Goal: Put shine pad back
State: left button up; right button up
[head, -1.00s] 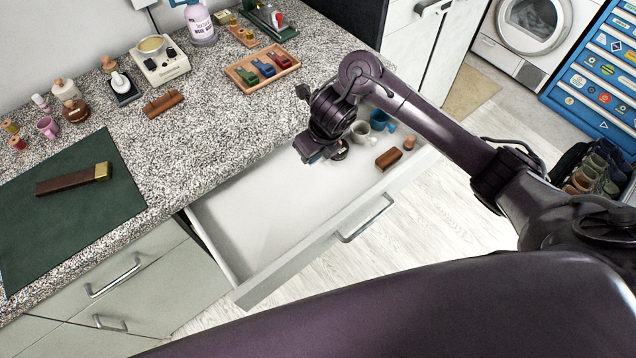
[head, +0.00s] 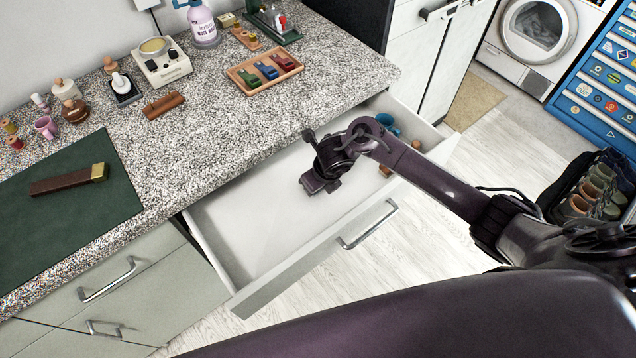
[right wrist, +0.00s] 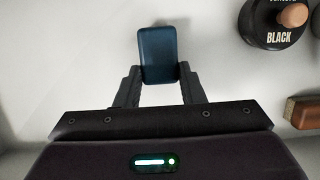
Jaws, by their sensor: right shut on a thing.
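A dark blue pad with rounded corners (right wrist: 158,48) is held between the two fingers of my right gripper (right wrist: 160,72) in the right wrist view. I take it for the shine pad; no label on it is readable. My left gripper is not in view.
A black tin with a wooden knob (right wrist: 275,22) and a brown block (right wrist: 304,112) lie to the right in the drawer. The drawer's left part is bare. A wooden tray (head: 240,80) with coloured pieces stands on the counter.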

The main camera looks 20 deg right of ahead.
jog(key=shift+f, duration=0.2)
jog(key=o, duration=1)
jog(key=shift+c, duration=0.2)
jog(key=shift+r, duration=0.1)
jog(key=shift+r, duration=0.35)
jog(key=p+v, duration=0.2)
jog(key=v, duration=0.9)
jog(key=shift+s+r, duration=0.2)
jog(key=shift+r, duration=0.05)
